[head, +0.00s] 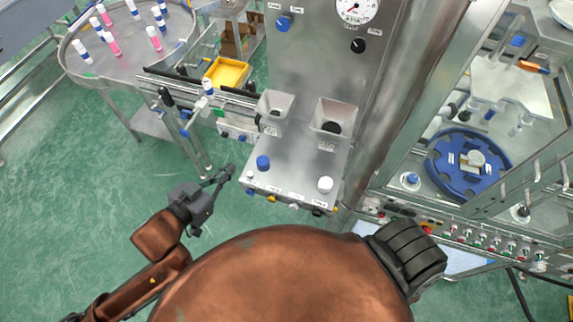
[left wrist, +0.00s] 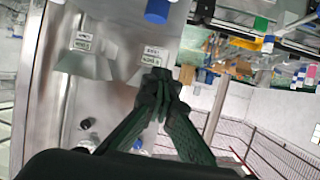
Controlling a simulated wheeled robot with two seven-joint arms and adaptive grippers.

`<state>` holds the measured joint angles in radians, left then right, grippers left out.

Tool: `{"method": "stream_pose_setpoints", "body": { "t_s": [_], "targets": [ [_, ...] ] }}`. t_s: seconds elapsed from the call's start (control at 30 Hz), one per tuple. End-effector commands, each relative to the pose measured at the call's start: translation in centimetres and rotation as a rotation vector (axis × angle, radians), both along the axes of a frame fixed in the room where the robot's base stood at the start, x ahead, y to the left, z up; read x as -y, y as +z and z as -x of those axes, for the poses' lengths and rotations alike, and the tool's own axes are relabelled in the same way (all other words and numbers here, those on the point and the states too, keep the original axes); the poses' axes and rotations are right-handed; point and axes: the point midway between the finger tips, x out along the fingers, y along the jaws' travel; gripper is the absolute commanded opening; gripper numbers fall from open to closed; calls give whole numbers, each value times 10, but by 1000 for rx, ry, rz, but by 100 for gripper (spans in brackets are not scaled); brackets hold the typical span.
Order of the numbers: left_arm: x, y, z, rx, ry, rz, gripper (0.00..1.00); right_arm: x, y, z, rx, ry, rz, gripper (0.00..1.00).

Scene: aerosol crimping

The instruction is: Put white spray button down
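A small white piece (head: 250,176) lies at the left front corner of the steel panel (head: 292,163) in the head view; it may be the white spray button, but it is too small to tell. A larger round white knob (head: 325,185) stands at the panel's right front. My left gripper (head: 230,170) is just left of the panel's front corner, apart from the small white piece. Its fingertips meet in the left wrist view (left wrist: 168,80), and no white button shows between them. My right gripper is not in view.
A blue knob (head: 263,162) stands on the panel, with two steel hoppers (head: 275,108) behind. A yellow tray (head: 227,73) sits by the conveyor. A round table (head: 130,50) holds several cans. A blue rotary fixture (head: 468,165) is at right. Green floor is free at left.

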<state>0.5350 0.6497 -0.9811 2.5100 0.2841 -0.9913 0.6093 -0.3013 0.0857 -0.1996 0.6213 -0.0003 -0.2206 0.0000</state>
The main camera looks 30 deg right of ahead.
Motion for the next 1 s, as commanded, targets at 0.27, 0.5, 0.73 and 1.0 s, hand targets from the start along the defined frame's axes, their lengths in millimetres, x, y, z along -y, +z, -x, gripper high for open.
{"method": "stream_pose_setpoints", "body": {
  "t_s": [0.27,0.5,0.73,1.0],
  "targets": [
    [15,11,19,2,-87,-1,0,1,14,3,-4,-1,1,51],
    [15,11,19,2,-85,0,0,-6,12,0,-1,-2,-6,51],
    [14,11,18,2,-84,1,0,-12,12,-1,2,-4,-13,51],
    [14,9,16,2,-80,1,0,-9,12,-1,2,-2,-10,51]
  ]
}}
